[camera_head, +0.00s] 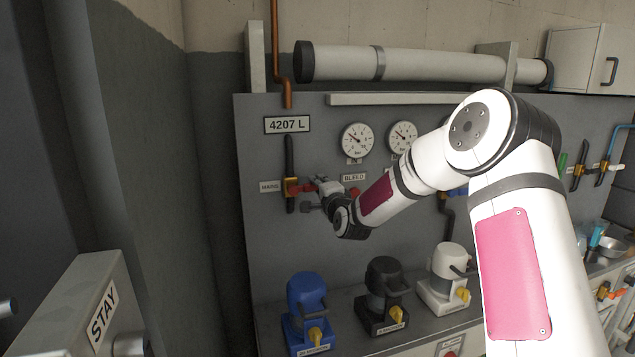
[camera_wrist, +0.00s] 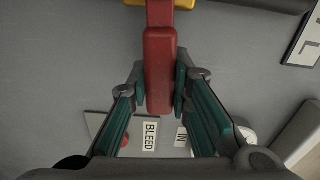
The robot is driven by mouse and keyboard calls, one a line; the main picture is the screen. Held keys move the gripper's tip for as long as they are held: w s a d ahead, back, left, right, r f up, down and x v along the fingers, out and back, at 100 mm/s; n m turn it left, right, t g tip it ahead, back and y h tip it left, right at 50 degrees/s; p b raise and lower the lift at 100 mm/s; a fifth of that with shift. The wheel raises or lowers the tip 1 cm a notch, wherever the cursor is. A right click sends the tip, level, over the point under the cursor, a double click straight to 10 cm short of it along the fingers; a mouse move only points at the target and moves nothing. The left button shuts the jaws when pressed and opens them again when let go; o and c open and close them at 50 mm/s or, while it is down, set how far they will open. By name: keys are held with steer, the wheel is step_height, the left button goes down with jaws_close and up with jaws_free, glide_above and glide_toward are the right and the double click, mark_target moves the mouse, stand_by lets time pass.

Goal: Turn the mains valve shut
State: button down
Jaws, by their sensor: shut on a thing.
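The mains valve has a brass-yellow body (camera_head: 290,187) on a dark vertical pipe (camera_head: 290,155), beside a MAINS label (camera_head: 270,186). Its red lever (camera_head: 303,189) points right from the body, crosswise to the pipe. In the wrist view the lever (camera_wrist: 160,70) lies between both fingers, with the yellow body (camera_wrist: 190,3) at the top edge. My gripper (camera_wrist: 160,88) is shut on the lever, one finger pad on each side. In the head view my gripper (camera_head: 318,190) is small and partly hidden by its own wrist.
A BLEED label (camera_head: 354,177) and two gauges (camera_head: 357,140) (camera_head: 403,137) are near my arm on the grey panel. Blue (camera_head: 308,305), black (camera_head: 385,290) and white (camera_head: 448,275) pump-like units stand below on a shelf. A STAY-marked box (camera_head: 95,310) is at lower left.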

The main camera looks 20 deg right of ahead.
steer(key=shift+d+f+m, duration=0.1)
steer(key=shift+f+m, duration=0.25)
steer(key=shift+m, duration=0.25)
steer(key=c, duration=1.4)
jaws_free()
steer(key=shift+c, duration=0.2)
steer(key=s, duration=1.2)
